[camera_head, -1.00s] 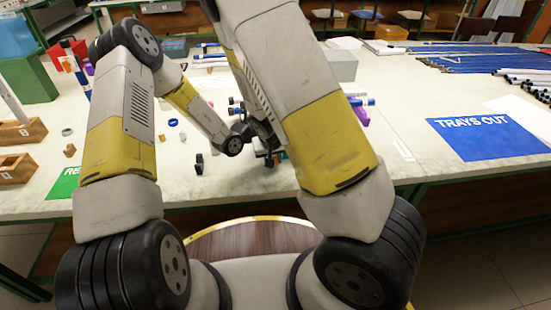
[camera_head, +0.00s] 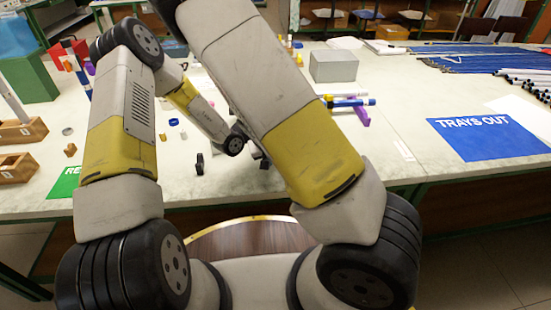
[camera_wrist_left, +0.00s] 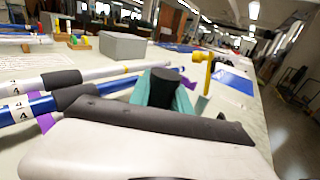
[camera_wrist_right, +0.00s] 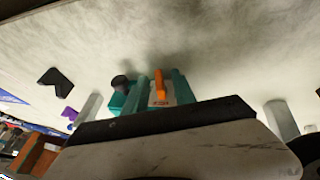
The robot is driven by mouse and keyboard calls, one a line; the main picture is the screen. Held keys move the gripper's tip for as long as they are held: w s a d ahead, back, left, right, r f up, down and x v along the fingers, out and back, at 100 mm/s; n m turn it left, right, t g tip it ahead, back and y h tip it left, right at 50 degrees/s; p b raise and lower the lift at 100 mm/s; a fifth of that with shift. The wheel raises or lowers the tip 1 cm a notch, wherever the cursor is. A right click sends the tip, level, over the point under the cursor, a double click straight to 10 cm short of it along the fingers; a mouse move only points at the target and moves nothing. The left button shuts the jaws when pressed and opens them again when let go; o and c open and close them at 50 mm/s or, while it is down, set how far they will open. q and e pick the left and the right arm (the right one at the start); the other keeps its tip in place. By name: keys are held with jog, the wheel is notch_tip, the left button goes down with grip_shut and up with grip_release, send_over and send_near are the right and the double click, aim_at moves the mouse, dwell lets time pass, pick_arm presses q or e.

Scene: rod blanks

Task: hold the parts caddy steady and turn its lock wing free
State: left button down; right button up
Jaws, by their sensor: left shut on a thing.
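The teal parts caddy (camera_wrist_left: 184,100) shows in the left wrist view with a dark round part on top. It also shows in the right wrist view (camera_wrist_right: 118,102), with an orange lock wing (camera_wrist_right: 160,84) standing between teal uprights. My left gripper (camera_wrist_left: 168,96) is shut on the caddy; the contact itself is mostly hidden by the gripper body. My right gripper (camera_wrist_right: 185,103) appears open, its grey fingers spread wide on either side of the caddy and wing. It does not visibly touch the wing. In the head view my right arm hides the caddy.
Blue and white rods (camera_wrist_left: 45,105) lie close to the caddy on purple supports. A grey box (camera_head: 333,65) stands behind. A blue "TRAYS OUT" mat (camera_head: 487,138) lies at the right, and wooden holders (camera_head: 22,130) stand at the left. Small loose parts dot the tabletop.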

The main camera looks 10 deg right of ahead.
jog(key=v, duration=1.2)
jog(key=shift+o, duration=0.6)
jog(key=shift+f, duration=0.1)
jog(key=w+d+f+y, duration=0.1)
jog(key=f, duration=0.2)
jog(key=w+d+f+y, duration=0.1)
jog(key=w+f, duration=0.1)
jog(key=f, duration=0.1)
jog(key=w+d+f+y, duration=0.1)
jog(key=f, duration=0.2)
jog(key=shift+w+f+m, duration=0.1)
jog(key=shift+w+m, duration=0.2)
jog(key=shift+w, duration=0.05)
